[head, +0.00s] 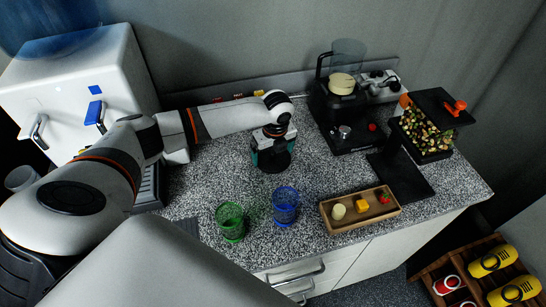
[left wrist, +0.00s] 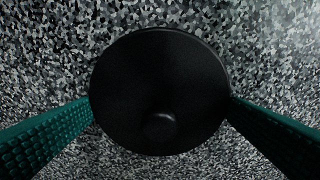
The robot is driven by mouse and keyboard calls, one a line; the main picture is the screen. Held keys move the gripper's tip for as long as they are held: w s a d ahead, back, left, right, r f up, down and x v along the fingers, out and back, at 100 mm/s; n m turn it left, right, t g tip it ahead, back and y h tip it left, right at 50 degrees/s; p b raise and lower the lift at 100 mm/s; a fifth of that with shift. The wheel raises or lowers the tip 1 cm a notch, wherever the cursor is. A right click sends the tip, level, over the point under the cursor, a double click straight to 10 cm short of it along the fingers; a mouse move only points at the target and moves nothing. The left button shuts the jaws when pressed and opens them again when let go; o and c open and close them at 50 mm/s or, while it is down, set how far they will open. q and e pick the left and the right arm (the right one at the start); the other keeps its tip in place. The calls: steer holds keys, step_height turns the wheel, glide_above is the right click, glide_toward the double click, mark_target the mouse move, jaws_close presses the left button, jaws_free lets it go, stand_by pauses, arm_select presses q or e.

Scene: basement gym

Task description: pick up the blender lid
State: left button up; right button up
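The blender lid (left wrist: 160,90) is a round black disc with a small knob, seen from above in the left wrist view. In the head view it is the dark shape (head: 272,161) low under my left gripper (head: 272,143), partly hidden by it. The left gripper's teal-padded fingers (left wrist: 161,100) stand wide apart, one on each side of the lid, with their tips at its edge. I cannot tell whether the pads touch it. The lid seems to be at the speckled counter. My right gripper is not in view.
A black blender (head: 340,104) with a clear jar stands at the back. A green glass (head: 231,222), a blue glass (head: 286,206) and a wooden tray (head: 335,222) with food are in front. Counter left of the blender is clear.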

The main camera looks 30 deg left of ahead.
mark_target(273, 152)
arm_select(q)
steer(key=c, duration=0.4)
steer(key=shift+o, duration=0.2)
steer(key=shift+r, duration=0.1)
step_height(273, 152, up, 10)
steer(key=shift+f+b, duration=0.1)
steer(key=shift+b, duration=0.75)
steer(key=s+d+r+n+g, duration=0.1)
steer(key=s+d+n, duration=0.5)
steer(key=n, duration=0.5)
steer(key=shift+d+r, duration=0.25)
steer(key=shift+d, duration=0.8)
steer(key=s+d+n, duration=0.1)
steer(key=s+n, duration=0.1)
steer(key=n, duration=0.1)
steer(key=s+d+n, duration=0.2)
steer(key=s+n, duration=0.1)
steer(key=n, duration=0.1)
steer(key=s+d+r+n+g+h, duration=0.1)
steer(key=s+d+n, duration=0.1)
steer(key=n, duration=0.2)
steer(key=shift+s+r, duration=0.1)
steer(key=shift+s, duration=0.25)
steer(key=shift+s+d+r+n, duration=0.1)
steer(key=shift+s+d+n, duration=0.1)
steer(key=shift+s+n, duration=0.55)
